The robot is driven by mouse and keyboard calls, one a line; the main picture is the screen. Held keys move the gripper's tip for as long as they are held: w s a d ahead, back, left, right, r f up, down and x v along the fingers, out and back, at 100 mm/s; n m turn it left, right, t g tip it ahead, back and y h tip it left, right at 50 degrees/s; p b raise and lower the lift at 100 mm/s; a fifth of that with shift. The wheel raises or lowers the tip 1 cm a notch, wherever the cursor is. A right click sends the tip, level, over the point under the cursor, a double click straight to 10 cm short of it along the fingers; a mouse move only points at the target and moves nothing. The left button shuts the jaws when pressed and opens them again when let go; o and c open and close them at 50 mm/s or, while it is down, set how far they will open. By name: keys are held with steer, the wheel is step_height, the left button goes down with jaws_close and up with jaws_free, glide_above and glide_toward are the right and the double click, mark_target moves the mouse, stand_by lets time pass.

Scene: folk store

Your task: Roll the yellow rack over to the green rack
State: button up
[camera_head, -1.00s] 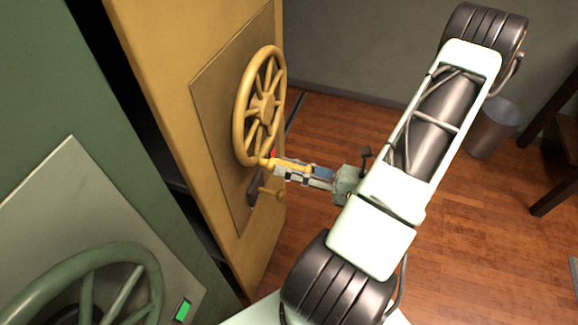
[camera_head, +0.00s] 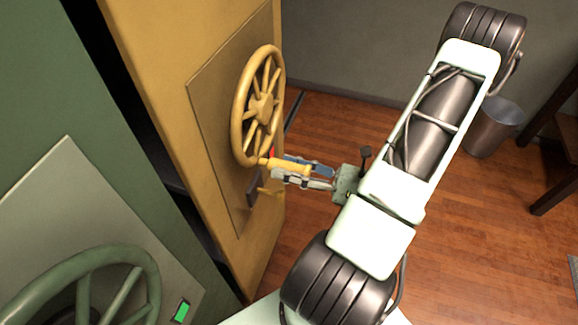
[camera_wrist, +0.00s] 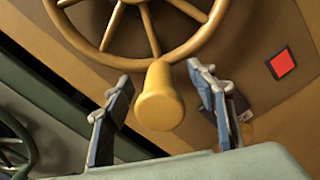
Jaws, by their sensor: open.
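The yellow rack (camera_head: 160,60) stands upright at the left centre of the head view, with a yellow handwheel (camera_head: 262,105) on its end panel. A yellow knob (camera_wrist: 158,97) sticks out from the wheel's rim. My gripper (camera_head: 281,170) is at the wheel's lower rim. In the wrist view its two fingers (camera_wrist: 163,118) stand apart, one on each side of the knob, with gaps visible. The green rack (camera_head: 45,100) is at the left, nearer to me, with its own green wheel (camera_head: 85,285). A dark gap separates the racks.
A red square (camera_wrist: 283,64) is on the yellow panel, and a green square (camera_head: 181,311) is on the green rack's panel. A grey bin (camera_head: 493,127) and dark wooden furniture (camera_head: 556,165) stand at the right. Wooden floor (camera_head: 465,240) is clear between.

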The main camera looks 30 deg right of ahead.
steer(key=v, duration=1)
stand_by(0.7)
stand_by(0.5)
